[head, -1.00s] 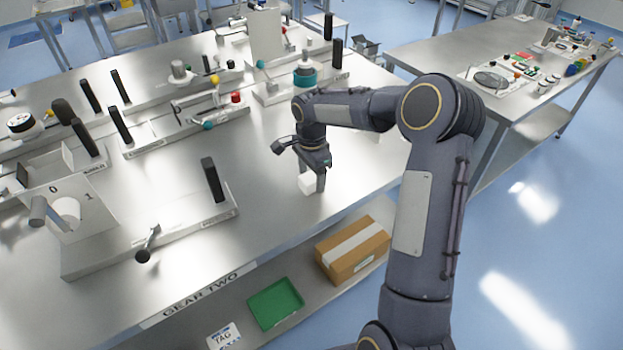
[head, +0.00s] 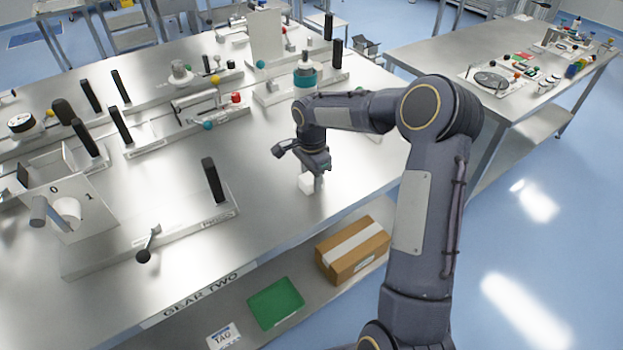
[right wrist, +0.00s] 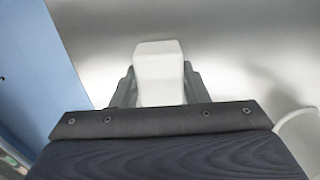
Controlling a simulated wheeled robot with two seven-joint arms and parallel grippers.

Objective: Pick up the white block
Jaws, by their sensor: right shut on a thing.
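The white block (head: 306,183) is at the near side of the steel table (head: 270,215) in the head view. My right gripper (head: 314,181) points down onto it and is shut on it. In the right wrist view the white block (right wrist: 159,72) sits between the two dark fingers of the right gripper (right wrist: 160,85), with its far end showing past them. I cannot tell whether the block touches the table. My left gripper is not in view.
A fixture with a black upright post (head: 212,180) and a lever (head: 147,247) stands left of the block. More fixtures stand behind. A cardboard box (head: 352,250) and a green tray (head: 276,303) are on the lower shelf. The tabletop around the block is clear.

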